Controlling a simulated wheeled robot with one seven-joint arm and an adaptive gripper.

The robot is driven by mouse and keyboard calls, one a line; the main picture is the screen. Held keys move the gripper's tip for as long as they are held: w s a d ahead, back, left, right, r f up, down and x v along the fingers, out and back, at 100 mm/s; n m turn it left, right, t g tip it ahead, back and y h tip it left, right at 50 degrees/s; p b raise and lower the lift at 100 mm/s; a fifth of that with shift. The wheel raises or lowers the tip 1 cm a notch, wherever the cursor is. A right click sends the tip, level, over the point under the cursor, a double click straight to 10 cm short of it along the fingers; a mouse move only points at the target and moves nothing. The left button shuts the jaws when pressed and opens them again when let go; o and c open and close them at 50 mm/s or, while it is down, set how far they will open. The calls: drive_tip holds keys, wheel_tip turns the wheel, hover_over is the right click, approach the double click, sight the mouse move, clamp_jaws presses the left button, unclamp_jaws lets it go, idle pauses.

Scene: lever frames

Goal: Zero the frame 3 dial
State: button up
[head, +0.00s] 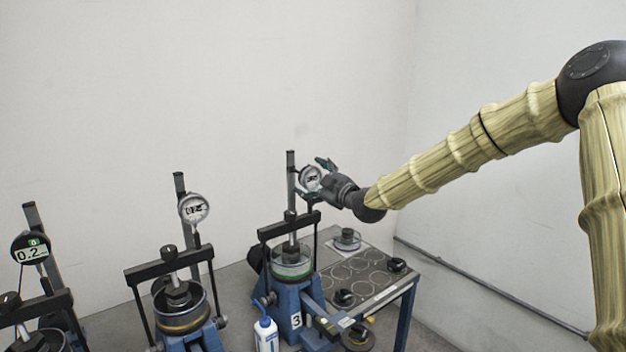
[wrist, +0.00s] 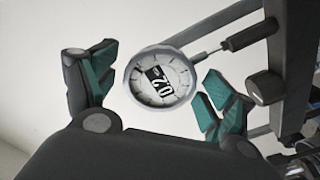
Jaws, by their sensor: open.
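Frame 3 (head: 290,307), a blue lever frame marked "3", stands at the end of the row beside the table. Its round dial (head: 310,178) sits high on a dark post. In the wrist view the dial (wrist: 161,78) has a white face and a dark window with tilted digits that look like 0.2. My gripper (head: 321,180) is open at the dial. In the wrist view its teal-padded fingers (wrist: 160,72) stand either side of the dial, close to its rim. I cannot tell whether either finger touches it.
Another frame with a round dial (head: 194,208) stands to the left. Farther left is one with a dial (head: 30,248) reading about 0.2. A table (head: 373,257) with round outlines and several dark pieces is right of frame 3. A white bottle (head: 265,333) stands before frame 3.

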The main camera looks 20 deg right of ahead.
drive_tip(key=c, duration=1)
drive_tip(key=shift+b, duration=0.3)
drive_tip(key=m+b, duration=0.2)
drive_tip(key=m, duration=0.1)
drive_tip(key=shift+f+b, duration=0.15)
drive_tip(key=shift+b, duration=0.25)
drive_tip(key=m+b, duration=0.3)
drive_tip(key=m, duration=0.1)
drive_tip(key=m+b, duration=0.3)
drive_tip(key=m, duration=0.1)
drive_tip(key=shift+m, duration=0.3)
drive_tip(key=shift+m+b, duration=1.05)
drive_tip(key=shift+m, duration=0.15)
drive_tip(key=shift+r, duration=0.2)
